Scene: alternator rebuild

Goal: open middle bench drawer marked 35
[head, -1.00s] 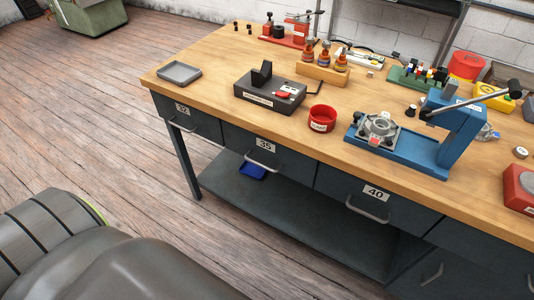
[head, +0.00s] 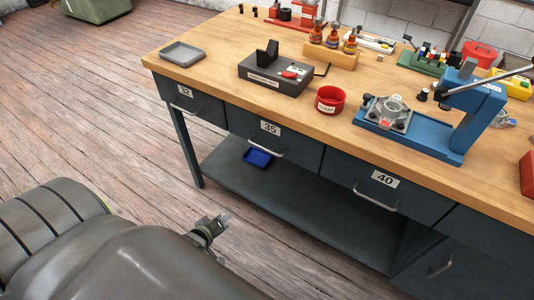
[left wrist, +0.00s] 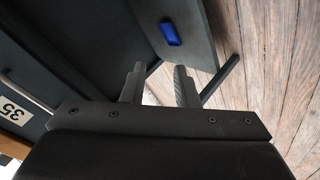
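The middle drawer marked 35 (head: 274,147) is shut in the dark front of the bench, with a metal bar handle (head: 265,150) under its white label. In the left wrist view the 35 label (left wrist: 14,110) shows at the left edge, with part of the handle (left wrist: 28,92) above it. My left gripper (head: 222,220) is low in front of the bench, apart from the drawer. In the left wrist view its two fingers (left wrist: 158,84) stand apart with nothing between them, so it is open. My right gripper is out of view.
Drawers 32 (head: 192,100) and 40 (head: 385,195) flank drawer 35, both shut. A blue tray (head: 258,157) lies on the lower shelf (head: 290,200). The bench top (head: 215,75) holds a grey tray, red bin and blue press. Floor in front is clear.

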